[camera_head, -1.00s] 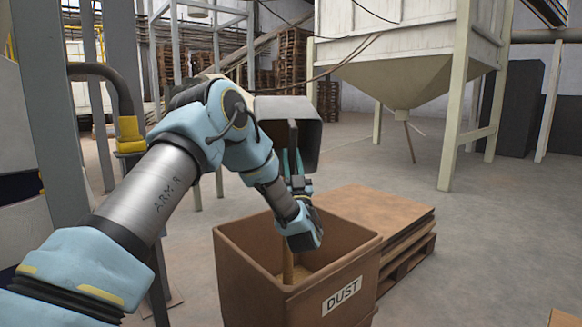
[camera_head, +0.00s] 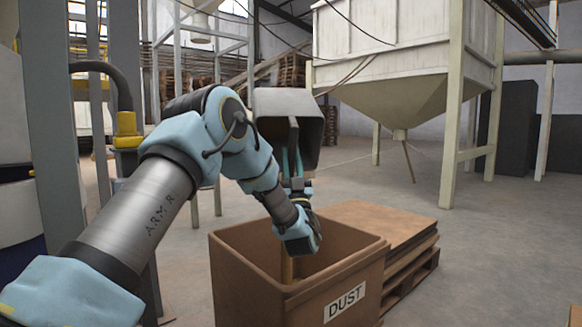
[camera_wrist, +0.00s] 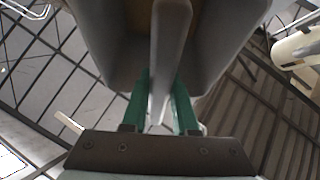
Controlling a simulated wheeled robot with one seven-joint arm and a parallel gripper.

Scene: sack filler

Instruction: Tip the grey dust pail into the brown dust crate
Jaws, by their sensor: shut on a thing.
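My gripper (camera_head: 293,178) is shut on the handle of the grey dust pail (camera_head: 310,105). The pail is tilted above the far side of the brown dust crate (camera_head: 255,275), with its open mouth facing me. In the wrist view, the green fingers (camera_wrist: 160,108) close around the grey handle, and the pail (camera_wrist: 105,30) shows brownish stuff inside at the top edge. The crate stands upright with a DUST label. A narrow tan vertical streak (camera_head: 287,268) shows in it below my wrist; I cannot tell whether it is falling dust. The crate's floor is mostly hidden.
A pallet stacked with brown boards (camera_head: 375,228) stands right behind the crate. A large pale hopper (camera_head: 400,90) on legs stands behind on the right. A grey post (camera_head: 50,120) and a pipe with a yellow collar (camera_head: 127,125) are on the left.

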